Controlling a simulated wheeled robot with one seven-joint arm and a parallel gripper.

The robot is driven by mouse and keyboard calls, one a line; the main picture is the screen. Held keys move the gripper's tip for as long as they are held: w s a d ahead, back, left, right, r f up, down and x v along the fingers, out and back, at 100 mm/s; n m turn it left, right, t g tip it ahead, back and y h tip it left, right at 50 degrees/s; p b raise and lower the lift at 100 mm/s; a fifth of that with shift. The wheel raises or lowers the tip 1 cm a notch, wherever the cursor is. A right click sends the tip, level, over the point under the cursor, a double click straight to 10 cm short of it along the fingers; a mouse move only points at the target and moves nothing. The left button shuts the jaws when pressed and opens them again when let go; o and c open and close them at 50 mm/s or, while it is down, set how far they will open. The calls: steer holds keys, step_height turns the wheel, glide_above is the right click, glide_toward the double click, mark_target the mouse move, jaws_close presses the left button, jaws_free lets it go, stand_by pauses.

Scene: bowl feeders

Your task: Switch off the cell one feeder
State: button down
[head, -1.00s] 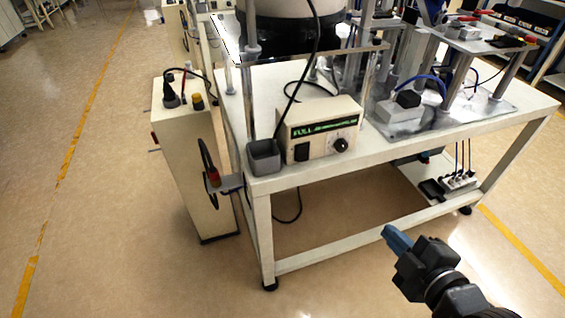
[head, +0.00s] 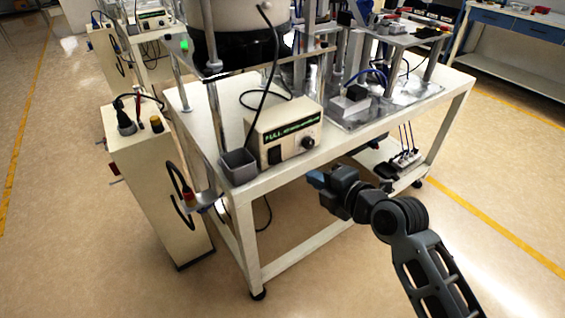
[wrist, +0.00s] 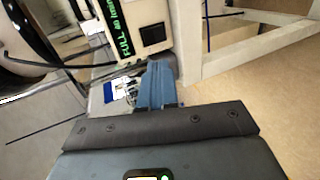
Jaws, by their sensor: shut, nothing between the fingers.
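A cream control box (head: 290,132) stands at the front edge of the white table. It has a green lit display, a black rocker switch (head: 275,155) at lower left and a round dark knob (head: 308,142) at right. My gripper (head: 315,179) has blue fingers, shut and empty, in front of the table edge, below and right of the box, apart from it. In the wrist view the blue fingers (wrist: 158,85) point toward the box (wrist: 126,28), which appears turned sideways. The black switch (wrist: 153,35) shows just beyond the fingertips. I cannot read which position the switch is in.
A cream cabinet (head: 155,180) stands left of the table. A similar control box (head: 152,19) is farther back. Floor at right is clear.

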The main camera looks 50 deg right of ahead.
mark_target(278, 159)
steer(key=p+x, duration=0.2)
steer(key=x, duration=1.1)
steer(key=shift+w+d, duration=0.1)
steer(key=shift+w, duration=0.15)
steer(key=shift+w+f, duration=0.1)
steer(key=shift+f, duration=0.05)
steer(key=shift+f, duration=0.1)
steer(key=shift+w+f+b, duration=0.15)
steer(key=shift+f+b, duration=0.2)
steer(key=shift+b, duration=0.9)
steer(key=shift+r+p, duration=0.4)
steer(key=shift+d+r+p, duration=0.1)
steer(key=shift+r+p, duration=0.25)
steer(key=shift+r, duration=0.55)
steer(key=shift+t, duration=0.3)
steer(key=shift+r, duration=0.1)
